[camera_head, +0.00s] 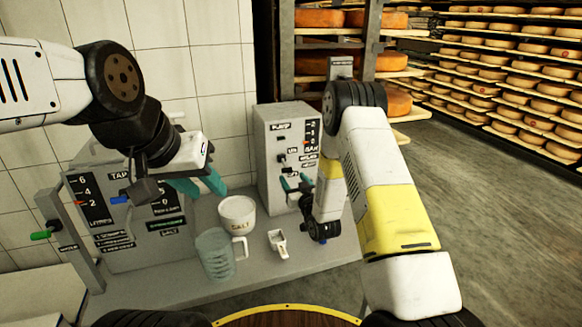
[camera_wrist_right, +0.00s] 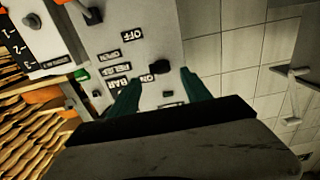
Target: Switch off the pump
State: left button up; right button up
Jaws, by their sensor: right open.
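The pump (camera_head: 268,130) is a grey box with a lettered front panel at the back of the bench, and its panel also shows upside down in the right wrist view (camera_wrist_right: 205,55). A small black switch knob (camera_wrist_right: 158,67) sits on the panel beside the ON label, with the OFF label (camera_wrist_right: 131,36) further from my fingers. My right gripper (camera_head: 297,184) is in front of the pump's lower face. In its wrist view its teal fingers (camera_wrist_right: 160,92) are apart, with the knob just beyond the gap between them. My left gripper (camera_head: 205,183) hangs left of the pump; its finger gap is unclear.
A white salt cup (camera_head: 238,212), a clear ribbed jug (camera_head: 214,255) and a small white scoop (camera_head: 278,243) stand on the grey bench (camera_head: 310,253). A tap and salt unit (camera_head: 120,250) with a green-handled lever (camera_head: 40,235) is at left. Cheese shelves (camera_head: 500,70) stand behind.

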aim_at(288, 171)
jog(key=x, duration=0.7)
jog(key=shift+w, duration=0.2)
